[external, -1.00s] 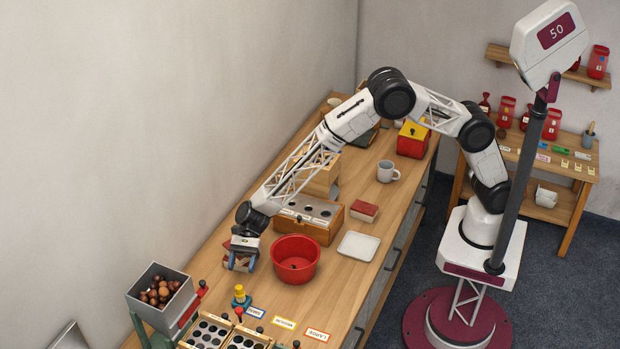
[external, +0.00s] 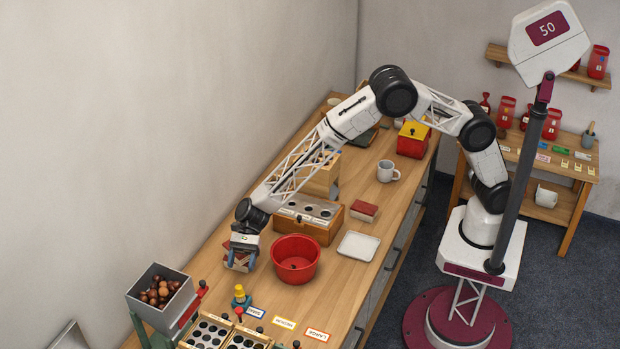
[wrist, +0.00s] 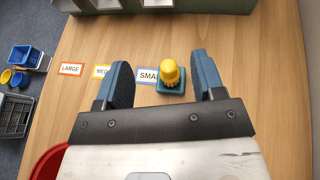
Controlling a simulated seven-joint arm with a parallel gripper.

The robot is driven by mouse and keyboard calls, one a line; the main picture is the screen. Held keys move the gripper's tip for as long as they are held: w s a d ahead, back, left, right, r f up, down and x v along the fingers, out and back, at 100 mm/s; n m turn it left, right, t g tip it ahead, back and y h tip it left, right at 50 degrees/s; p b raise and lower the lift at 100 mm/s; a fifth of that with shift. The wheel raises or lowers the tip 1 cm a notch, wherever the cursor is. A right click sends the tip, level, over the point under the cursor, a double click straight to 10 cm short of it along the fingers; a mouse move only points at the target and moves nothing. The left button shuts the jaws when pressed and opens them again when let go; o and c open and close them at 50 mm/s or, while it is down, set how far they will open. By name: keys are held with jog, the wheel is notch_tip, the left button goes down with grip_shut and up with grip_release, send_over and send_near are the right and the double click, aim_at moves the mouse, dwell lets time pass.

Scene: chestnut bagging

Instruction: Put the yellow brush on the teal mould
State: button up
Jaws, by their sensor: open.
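The yellow brush (external: 239,290) stands upright on the small teal mould (external: 240,301), near the front of the bench. In the wrist view the brush (wrist: 169,70) shows its rounded yellow top, with the teal mould (wrist: 172,90) under it. My gripper (external: 238,262) hangs above the bench, behind the brush and apart from it. In the wrist view my open gripper (wrist: 162,76) has its blue fingers to either side of the brush in the picture, nothing held. The brush hides part of the mould's top.
A red bowl (external: 296,272) stands right of my gripper. A wooden box with round holes (external: 308,226) is behind it. SMALL, MEDIUM and LARGE cards (external: 284,323) lie right of the mould. A grey hopper of chestnuts (external: 145,280) is at front left.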

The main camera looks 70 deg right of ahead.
jog(key=s+d+r+n+t+h, duration=0.1)
jog(key=s+d+r+n+h, duration=0.2)
jog(key=d+r, duration=0.75)
jog(key=s+d+r+n+h, duration=0.1)
jog(key=s+d+r+n, duration=0.3)
jog(key=d, duration=1.1)
jog(key=s+d+r+n+t+h, duration=0.15)
jog(key=s+d+r, duration=0.35)
jog(key=d+r, duration=0.6)
jog(key=s+d+n+t+h, duration=0.3)
jog(key=s+d+n+h, duration=0.3)
jog(key=s+d, duration=2.3)
jog(key=shift+s+d+n+h, duration=0.35)
jog(key=shift+d+h, duration=0.6)
jog(key=shift+d, duration=0.7)
jog(key=shift+f, duration=0.1)
